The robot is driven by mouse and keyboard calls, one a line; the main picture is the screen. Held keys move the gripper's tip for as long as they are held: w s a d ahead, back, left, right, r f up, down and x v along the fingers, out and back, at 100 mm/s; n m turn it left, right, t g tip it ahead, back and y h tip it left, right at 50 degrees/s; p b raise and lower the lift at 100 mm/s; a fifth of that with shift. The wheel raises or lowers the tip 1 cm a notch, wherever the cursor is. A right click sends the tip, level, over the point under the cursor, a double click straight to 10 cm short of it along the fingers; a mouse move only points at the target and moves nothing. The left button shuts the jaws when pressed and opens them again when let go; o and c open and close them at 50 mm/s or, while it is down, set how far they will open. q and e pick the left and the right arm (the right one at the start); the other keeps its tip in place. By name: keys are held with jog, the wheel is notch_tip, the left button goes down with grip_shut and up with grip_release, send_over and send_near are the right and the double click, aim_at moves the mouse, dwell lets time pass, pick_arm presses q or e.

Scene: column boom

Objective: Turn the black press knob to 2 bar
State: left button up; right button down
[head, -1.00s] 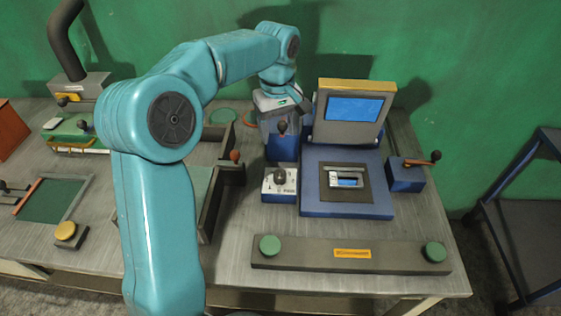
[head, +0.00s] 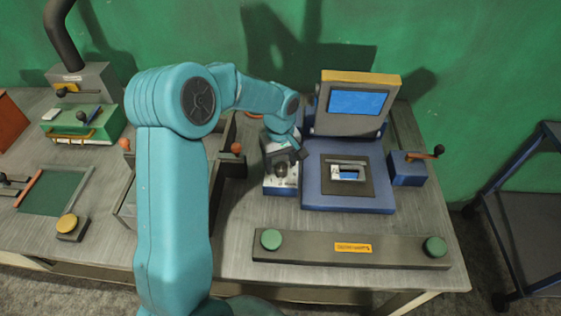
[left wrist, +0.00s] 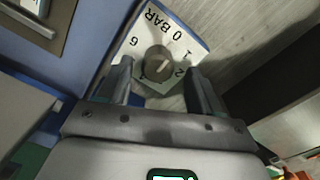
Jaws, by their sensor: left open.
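The black press knob (left wrist: 157,60) stands on a white dial plate (left wrist: 139,40) marked 0 BAR, 1, 2 and 6; part of the scale is hidden. A pale line on the knob's top slants toward the side of the 2, but its exact reading is hard to tell. My left gripper (left wrist: 158,70) is open, with one finger on each side of the knob in the picture; I see no contact. In the head view the left gripper (head: 284,154) is right above and behind the knob (head: 281,171). My right gripper is not in view.
The blue press (head: 349,202) with its raised lid (head: 348,123) stands just right of the dial. A lever box (head: 407,170) is farther right. A two-button bar (head: 310,250) lies in front. An open-topped tray (head: 214,190) is on the left.

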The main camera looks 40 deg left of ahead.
pick_arm(q)
jog(key=shift+f, duration=0.45)
jog(key=shift+w+f, duration=0.25)
jog(key=shift+f, duration=0.05)
jog(key=shift+s+r, duration=0.1)
jog(key=shift+s, duration=0.05)
jog(key=c, duration=1.1)
jog(key=shift+o, duration=0.2)
